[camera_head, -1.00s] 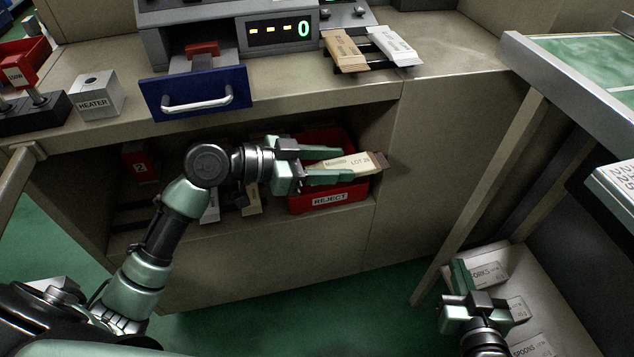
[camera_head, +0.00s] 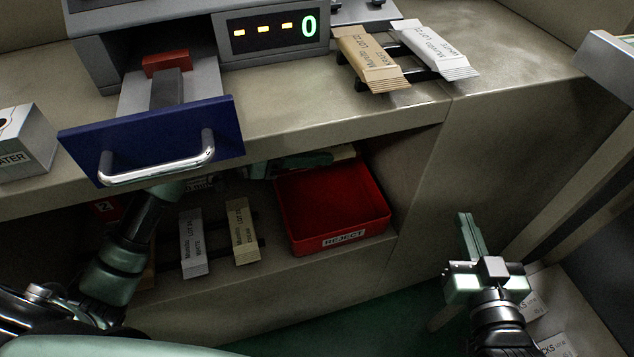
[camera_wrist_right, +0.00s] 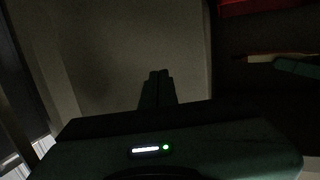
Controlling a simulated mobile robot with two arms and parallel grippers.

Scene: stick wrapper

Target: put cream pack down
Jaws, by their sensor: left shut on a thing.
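The cream pack (camera_head: 344,152) in my left gripper (camera_head: 318,160) shows only as a small pale end above the back of the red reject bin; the rest is hidden by the gripper and the counter. It also shows as a thin pale strip in the right wrist view (camera_wrist_right: 262,57), with a green finger beside it. The gripper is shut on it, under the counter edge. Another cream pack (camera_head: 241,230) lies on the lower shelf beside a white pack (camera_head: 192,242). My right gripper (camera_head: 470,222) is shut and empty, in front of the cabinet at right.
The red reject bin (camera_head: 380,222) stands open on the shelf and looks empty. A blue drawer (camera_head: 85,150) with a metal handle juts out above my left arm. Tan (camera_head: 370,62) and white (camera_head: 436,52) packs lie on a rack on the counter.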

